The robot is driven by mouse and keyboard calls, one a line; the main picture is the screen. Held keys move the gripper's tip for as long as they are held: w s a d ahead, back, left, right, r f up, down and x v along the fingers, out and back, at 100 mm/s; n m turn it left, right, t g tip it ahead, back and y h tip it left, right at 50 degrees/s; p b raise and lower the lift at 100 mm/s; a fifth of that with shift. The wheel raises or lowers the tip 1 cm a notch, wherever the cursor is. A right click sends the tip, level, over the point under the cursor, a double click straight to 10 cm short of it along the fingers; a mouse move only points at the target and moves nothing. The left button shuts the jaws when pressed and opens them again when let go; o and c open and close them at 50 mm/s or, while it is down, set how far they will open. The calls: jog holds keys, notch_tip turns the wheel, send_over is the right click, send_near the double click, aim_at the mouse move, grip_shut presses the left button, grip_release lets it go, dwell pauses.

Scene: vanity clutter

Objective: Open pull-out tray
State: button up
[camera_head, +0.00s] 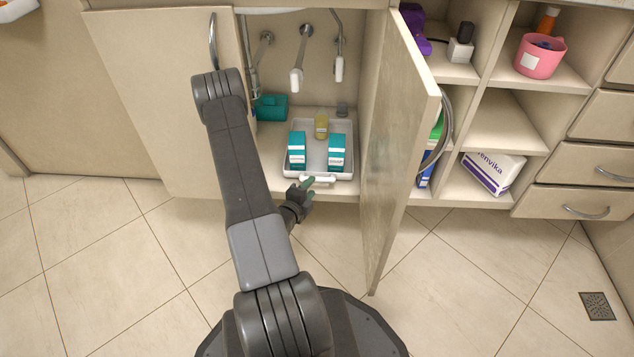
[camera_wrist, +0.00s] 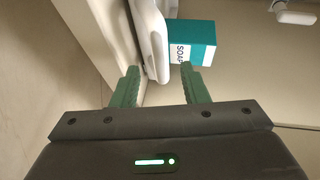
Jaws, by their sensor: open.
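The white pull-out tray (camera_head: 347,174) sits low inside the open cabinet, on its floor. It holds two teal soap boxes (camera_head: 337,153) and a yellow bottle (camera_head: 321,126). Its pale handle (camera_head: 322,180) is at the front edge. My gripper (camera_head: 309,182) is open at the handle, in front of the tray. In the wrist view, my two green fingers (camera_wrist: 160,68) stand apart, with the white handle (camera_wrist: 155,50) between their tips in the picture. I cannot tell whether they touch it. A teal soap box (camera_wrist: 192,42) shows beyond the right finger.
The right cabinet door (camera_head: 394,150) stands swung out beside the tray; the left door (camera_head: 165,100) is behind my arm. Pipes (camera_head: 300,60) hang above the tray. Open shelves (camera_head: 505,120) and drawers are at the right. The tiled floor (camera_head: 120,260) in front is clear.

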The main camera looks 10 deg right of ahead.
aim_at(316, 181)
jog(key=b+x, duration=0.1)
jog(key=x, duration=0.5)
grip_shut()
